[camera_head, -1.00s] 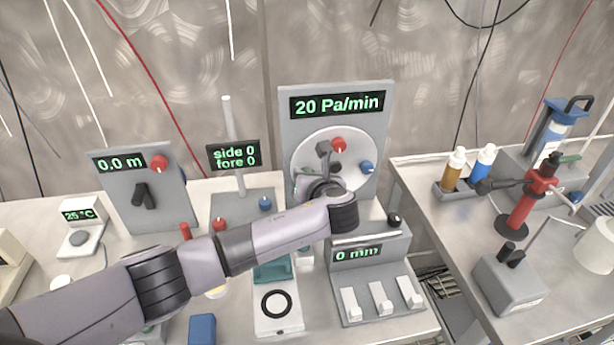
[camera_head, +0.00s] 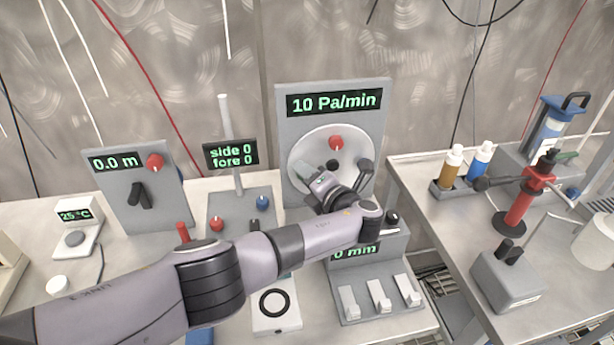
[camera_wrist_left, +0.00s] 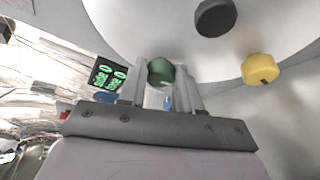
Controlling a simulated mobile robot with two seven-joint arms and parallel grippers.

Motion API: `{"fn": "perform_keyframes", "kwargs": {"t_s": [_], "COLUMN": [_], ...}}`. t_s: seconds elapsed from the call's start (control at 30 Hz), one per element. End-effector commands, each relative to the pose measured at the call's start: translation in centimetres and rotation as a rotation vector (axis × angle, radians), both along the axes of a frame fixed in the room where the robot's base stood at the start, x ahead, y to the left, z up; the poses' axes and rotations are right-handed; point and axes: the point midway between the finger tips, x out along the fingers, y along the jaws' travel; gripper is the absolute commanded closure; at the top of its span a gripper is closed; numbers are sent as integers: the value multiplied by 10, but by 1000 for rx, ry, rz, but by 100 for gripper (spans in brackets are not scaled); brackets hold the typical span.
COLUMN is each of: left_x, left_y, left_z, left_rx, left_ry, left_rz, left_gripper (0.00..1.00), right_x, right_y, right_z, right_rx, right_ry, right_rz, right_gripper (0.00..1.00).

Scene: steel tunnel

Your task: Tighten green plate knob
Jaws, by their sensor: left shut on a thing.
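The round pale plate (camera_head: 318,142) is on an upright grey panel whose display (camera_head: 334,102) reads 10 Pa/min. In the left wrist view, the green knob (camera_wrist_left: 160,70) sits between the two fingers of my left gripper (camera_wrist_left: 168,78), which is shut on it at the plate (camera_wrist_left: 130,25). In the head view, my left gripper (camera_head: 312,176) covers the lower left of the plate, and I cannot make out the green knob there. A red knob (camera_head: 336,142) is at the plate's top. A yellow knob (camera_wrist_left: 260,68) shows in the wrist view. My right gripper is not in view.
A black knob (camera_wrist_left: 215,17) is at the plate's middle. Left of the panel are a "side 0, fore 0" display (camera_head: 231,154) and a 0.0 m panel (camera_head: 113,174). Below is a 0 mm box (camera_head: 378,268) with white levers. Bottles and a red stand (camera_head: 520,205) are at right.

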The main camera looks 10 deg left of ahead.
Motion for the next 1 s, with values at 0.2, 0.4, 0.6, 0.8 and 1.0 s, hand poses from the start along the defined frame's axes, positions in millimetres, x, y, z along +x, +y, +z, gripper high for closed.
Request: {"fn": "perform_keyframes", "kwargs": {"t_s": [0.2, 0.4, 0.6, 0.8, 1.0], "left_x": [0, 0, 0, 0, 0], "left_y": [0, -1, -1, -1, -1], "left_z": [-2, -2, -2, -2, -2], "left_rx": [82, 112, 118, 117, 117], "left_ry": [34, 48, 50, 50, 50], "left_rz": [0, 0, -1, -2, -2], "left_gripper": [97, 97, 97, 97, 41], "right_x": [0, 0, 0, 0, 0], "right_y": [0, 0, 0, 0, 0], "right_z": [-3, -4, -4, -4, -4], "right_rx": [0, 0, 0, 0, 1], "right_ry": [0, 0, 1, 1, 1], "right_rz": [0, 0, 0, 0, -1], "right_gripper": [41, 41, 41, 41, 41]}}
